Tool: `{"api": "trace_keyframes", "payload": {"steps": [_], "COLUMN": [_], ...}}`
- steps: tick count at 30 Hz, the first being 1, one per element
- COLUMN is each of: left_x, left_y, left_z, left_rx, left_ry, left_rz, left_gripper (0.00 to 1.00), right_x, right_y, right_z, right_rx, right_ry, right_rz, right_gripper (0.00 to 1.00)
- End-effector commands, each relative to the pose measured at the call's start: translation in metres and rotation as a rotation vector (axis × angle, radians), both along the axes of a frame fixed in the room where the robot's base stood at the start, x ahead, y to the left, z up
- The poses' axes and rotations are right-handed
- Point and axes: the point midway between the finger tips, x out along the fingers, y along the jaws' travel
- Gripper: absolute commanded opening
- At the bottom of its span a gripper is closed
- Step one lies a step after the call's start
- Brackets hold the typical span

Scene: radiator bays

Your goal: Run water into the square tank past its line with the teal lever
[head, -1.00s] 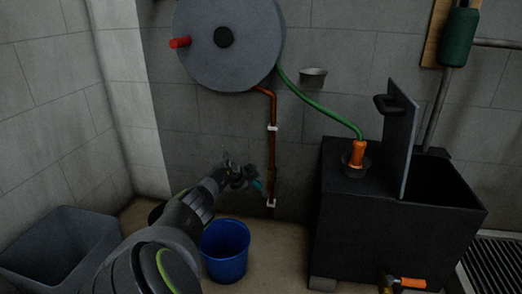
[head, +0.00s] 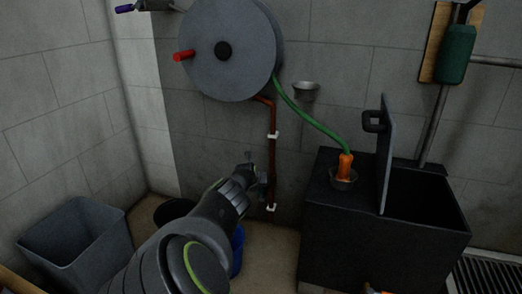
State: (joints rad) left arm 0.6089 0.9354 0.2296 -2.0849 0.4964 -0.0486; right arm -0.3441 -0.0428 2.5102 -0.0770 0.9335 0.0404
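The square tank (head: 335,240) is a black box at the right with an upright lid panel (head: 386,150) and a dark opening; its inside and line cannot be made out. A green hose (head: 310,118) runs from the round grey reel (head: 235,40) to an orange nozzle (head: 345,167) standing in a small cup on the tank top. A copper pipe (head: 273,155) runs down the wall below the reel. My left gripper (head: 252,168) is in front of or beside the pipe's lower part; contact is unclear. The teal lever is not clearly visible, apparently behind the gripper. My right gripper is not in view.
A grey bin (head: 75,245) stands at the left. A blue bucket (head: 238,250) is mostly hidden behind my arm. A dark round container (head: 173,210) stands behind it. A floor grate (head: 485,275) lies at the right. A small wall cup (head: 306,90) hangs near the hose.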

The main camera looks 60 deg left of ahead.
Motion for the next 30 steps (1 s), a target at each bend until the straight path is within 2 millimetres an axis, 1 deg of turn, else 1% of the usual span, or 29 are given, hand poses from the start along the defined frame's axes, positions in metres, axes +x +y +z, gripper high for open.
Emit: {"api": "trace_keyframes", "payload": {"steps": [3,18,19,23,24,30], "left_x": [-0.002,-0.0023,-0.0023,-0.0024,-0.0023,-0.0022], "left_y": [-0.0009,-0.0003,-0.0003,-0.0001,0.0001,0.0005], "left_z": [-0.0012,-0.0016,-0.0016,-0.0012,-0.0011,-0.0003], "left_rx": [0.004,0.012,0.012,0.011,0.012,0.013], "left_ry": [0.011,0.013,0.013,0.013,0.012,0.011], "left_rz": [-0.001,-0.001,-0.001,0.0,0.0,0.0], "left_gripper": [0.0,0.0,0.26,0.43,0.45,0.45], "right_x": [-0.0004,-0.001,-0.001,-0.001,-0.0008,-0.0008], "right_y": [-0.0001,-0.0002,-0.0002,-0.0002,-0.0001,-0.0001], "right_z": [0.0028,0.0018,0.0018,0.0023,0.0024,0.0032], "right_rx": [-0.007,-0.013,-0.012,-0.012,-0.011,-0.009], "right_ry": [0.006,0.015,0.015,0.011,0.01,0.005], "right_rz": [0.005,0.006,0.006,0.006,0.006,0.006], "right_gripper": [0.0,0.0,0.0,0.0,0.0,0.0]}}
